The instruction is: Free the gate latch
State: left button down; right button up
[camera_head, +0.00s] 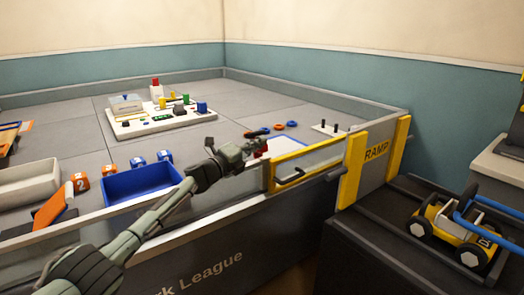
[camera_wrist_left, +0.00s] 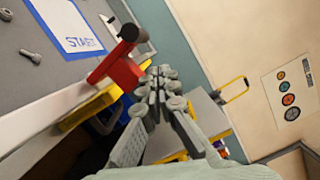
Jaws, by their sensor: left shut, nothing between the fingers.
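The gate (camera_head: 322,155) is a clear panel in a yellow frame in the field's near wall, beside the yellow ramp posts. It looks closed. A black handle (camera_head: 291,176) is on its front. The red latch (camera_head: 261,144) is at the gate's left end, partly hidden by my left gripper (camera_head: 248,150). In the left wrist view the latch (camera_wrist_left: 124,72) is a red block with a dark round knob (camera_wrist_left: 129,33). The left fingertips (camera_wrist_left: 160,80) are shut and empty, close beside the red block; I cannot tell whether they touch it. My right gripper is out of view.
A blue bin (camera_head: 140,183) and a white bin (camera_head: 28,185) stand inside the wall. A white board with coloured parts (camera_head: 165,120) lies farther back. A yellow cart (camera_head: 452,228) sits on the dark ramp at right. A START sheet (camera_wrist_left: 72,25) lies behind the latch.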

pick_arm(q)
jog(key=w+a+n, duration=0.1)
jog(key=w+r+n, duration=0.1)
jog(key=n, duration=0.1)
jog(key=shift+w+a+y, duration=0.2)
jog(key=shift+a+y, duration=0.15)
jog(key=shift+y, duration=0.05)
jog(key=shift+w+a+r, duration=0.2)
jog(key=shift+w+a, duration=0.05)
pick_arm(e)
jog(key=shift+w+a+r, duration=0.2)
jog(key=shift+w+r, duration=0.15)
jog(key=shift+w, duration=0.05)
